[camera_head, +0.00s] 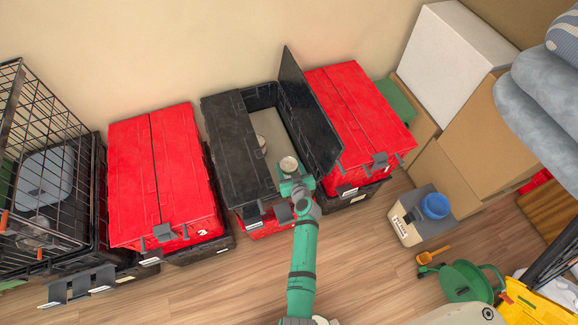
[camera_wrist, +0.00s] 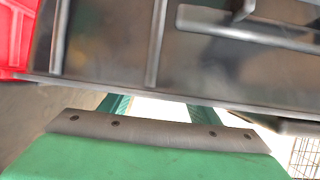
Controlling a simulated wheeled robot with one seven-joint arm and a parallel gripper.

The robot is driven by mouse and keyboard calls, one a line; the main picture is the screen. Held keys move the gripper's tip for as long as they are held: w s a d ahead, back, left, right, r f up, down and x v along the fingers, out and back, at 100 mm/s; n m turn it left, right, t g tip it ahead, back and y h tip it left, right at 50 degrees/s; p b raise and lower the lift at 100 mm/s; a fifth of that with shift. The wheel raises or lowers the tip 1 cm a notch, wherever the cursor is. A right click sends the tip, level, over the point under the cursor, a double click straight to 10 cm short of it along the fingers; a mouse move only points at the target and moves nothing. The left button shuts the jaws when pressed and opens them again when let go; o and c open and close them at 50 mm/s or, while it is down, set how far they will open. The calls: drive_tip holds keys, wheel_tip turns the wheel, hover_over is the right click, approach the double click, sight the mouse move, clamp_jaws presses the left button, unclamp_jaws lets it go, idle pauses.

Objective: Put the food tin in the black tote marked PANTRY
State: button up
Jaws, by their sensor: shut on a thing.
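The food tin (camera_head: 289,163), a small round can with a pale metal top, is in my gripper (camera_head: 290,174), over the front part of the open black tote (camera_head: 251,93). The tote's right lid flap stands up and its left flap lies shut. My gripper is shut on the tin. In the wrist view the gripper's green fingers (camera_wrist: 160,110) show below a dark ribbed panel, and the tin cannot be made out. I cannot read PANTRY on any label.
Another can (camera_head: 261,143) is inside the open tote, by the left flap. Closed red-lidded totes stand left (camera_head: 160,170) and right (camera_head: 350,105). The raised black flap (camera_head: 308,115) stands close right of my gripper. A wire crate (camera_head: 45,150) is far left; cardboard boxes (camera_head: 480,135) are right.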

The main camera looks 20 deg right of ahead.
drive_tip(key=shift+w+f, duration=0.1)
drive_tip(key=shift+f, duration=0.45)
drive_tip(key=o, duration=1.4)
drive_tip(key=shift+o, duration=0.2)
drive_tip(key=shift+r, duration=0.5)
drive_tip(key=v, duration=1.2)
drive_tip(key=shift+d, duration=0.1)
